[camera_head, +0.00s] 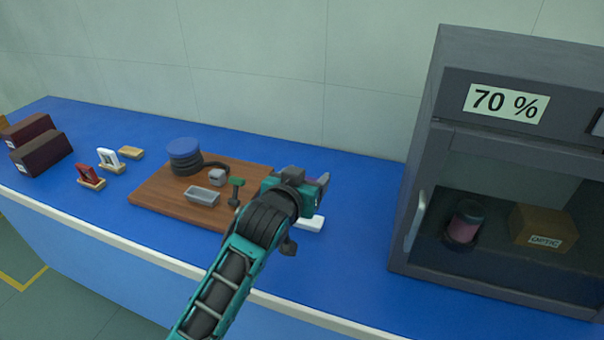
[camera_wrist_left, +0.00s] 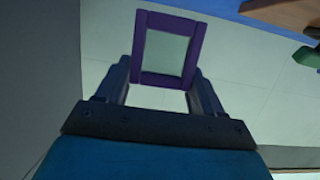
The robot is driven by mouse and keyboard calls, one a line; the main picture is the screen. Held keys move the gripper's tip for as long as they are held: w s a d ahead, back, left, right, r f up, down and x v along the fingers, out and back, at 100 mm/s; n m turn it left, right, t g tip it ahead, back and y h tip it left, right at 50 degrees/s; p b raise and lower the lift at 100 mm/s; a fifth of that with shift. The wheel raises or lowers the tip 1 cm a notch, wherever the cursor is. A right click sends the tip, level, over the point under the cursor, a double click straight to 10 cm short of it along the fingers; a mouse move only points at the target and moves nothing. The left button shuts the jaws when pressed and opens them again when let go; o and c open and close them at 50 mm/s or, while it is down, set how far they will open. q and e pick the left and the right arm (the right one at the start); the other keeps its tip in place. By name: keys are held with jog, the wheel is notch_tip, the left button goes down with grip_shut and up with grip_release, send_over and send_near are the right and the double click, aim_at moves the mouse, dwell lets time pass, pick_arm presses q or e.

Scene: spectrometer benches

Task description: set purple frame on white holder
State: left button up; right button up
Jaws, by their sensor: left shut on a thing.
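The purple frame (camera_wrist_left: 143,50) is a square rim around a pale, clear-looking pane. My left gripper (camera_wrist_left: 160,78) is shut on its lower edge in the left wrist view, and the frame stands out beyond the fingertips. In the head view my left gripper (camera_head: 312,186) is above the blue bench, near the right edge of the brown board, and a bit of purple shows at its tip. A white block (camera_head: 313,223), which looks like the white holder, lies on the bench just below the gripper, partly hidden by it. My right gripper is not in view.
The brown board (camera_head: 160,197) carries a blue-topped round item (camera_head: 184,148), a grey tray (camera_head: 203,196) and a green-topped tool. Wooden holders with red (camera_head: 90,173) and white (camera_head: 108,157) frames stand left. A grey cabinet (camera_head: 440,160) stands right; bare bench lies before it.

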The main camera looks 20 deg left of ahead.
pick_arm(q)
jog(key=shift+f, duration=0.6)
notch_tip(320, 180, down, 4)
jog(key=b, duration=0.3)
jog(key=shift+r, duration=0.1)
jog(key=shift+f+b, duration=0.35)
jog(key=shift+b, duration=0.05)
jog(key=shift+r, duration=0.1)
jog(key=shift+p, duration=0.4)
jog(key=shift+p, duration=0.35)
jog(key=shift+f+b, duration=0.4)
jog(key=shift+f, duration=0.3)
dwell(0.3)
jog(key=o, duration=0.8)
